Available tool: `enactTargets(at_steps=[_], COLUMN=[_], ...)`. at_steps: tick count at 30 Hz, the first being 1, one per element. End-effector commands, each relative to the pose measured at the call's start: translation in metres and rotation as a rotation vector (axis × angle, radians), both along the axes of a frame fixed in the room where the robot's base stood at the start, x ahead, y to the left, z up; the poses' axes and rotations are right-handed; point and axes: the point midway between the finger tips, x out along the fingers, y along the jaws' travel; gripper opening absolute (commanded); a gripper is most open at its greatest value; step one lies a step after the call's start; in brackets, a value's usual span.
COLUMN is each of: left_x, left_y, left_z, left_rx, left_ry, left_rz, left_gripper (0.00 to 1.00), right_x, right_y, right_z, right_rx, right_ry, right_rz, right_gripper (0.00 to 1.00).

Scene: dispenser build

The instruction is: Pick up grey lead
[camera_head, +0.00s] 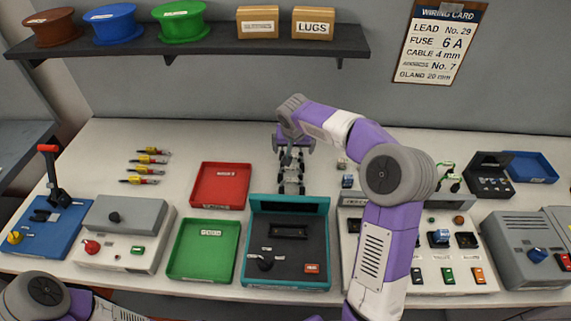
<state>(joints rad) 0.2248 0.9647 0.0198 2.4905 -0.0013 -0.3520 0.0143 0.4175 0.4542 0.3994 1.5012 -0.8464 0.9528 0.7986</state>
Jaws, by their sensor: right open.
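My right gripper (292,150) is open at the back middle of the table, over a small rack (291,186) of dark and grey pieces. The gripper hides part of the rack. I cannot make out which piece there is a grey lead, or whether the fingers touch one. Several short yellow-and-red leads (149,160) lie in a column at the back left, well away from the gripper. Part of my left arm shows at the lower left corner; its gripper is out of view.
A red tray (220,186) and a green tray (203,250) lie left of the teal-framed station (287,206). A blue lever press (48,228) and a grey-topped box (126,216) stand left. A panel (450,272) is partly behind my right arm. A shelf (215,46) hangs above.

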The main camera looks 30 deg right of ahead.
Motion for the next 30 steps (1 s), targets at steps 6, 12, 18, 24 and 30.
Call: enactTargets(at_steps=[6, 12, 18, 24, 30], left_x=[0.0, 0.0, 0.0, 0.0, 0.0], left_y=[0.0, 0.0, 0.0, 0.0, 0.0], left_z=[-0.005, -0.013, -0.015, -0.015, -0.015], left_rx=[0.0, 0.0, 0.0, 0.0, 0.0], left_ry=[0.0, 0.0, 0.0, 0.0, 0.0], left_rz=[0.0, 0.0, 0.0, 0.0, 0.0], left_gripper=[0.43, 0.43, 0.43, 0.43, 0.43], right_x=[0.007, 0.014, 0.02, 0.021, 0.021], right_y=[-0.004, -0.005, -0.008, -0.009, -0.008], right_z=[-0.023, -0.053, -0.069, -0.069, -0.069], right_rx=[0.0, 0.002, 0.002, 0.002, 0.001], right_ry=[0.001, 0.002, 0.0, 0.0, 0.0], right_rz=[-0.002, -0.002, -0.001, -0.001, 0.0], right_gripper=[1.0, 1.0, 1.0, 1.0, 0.74])
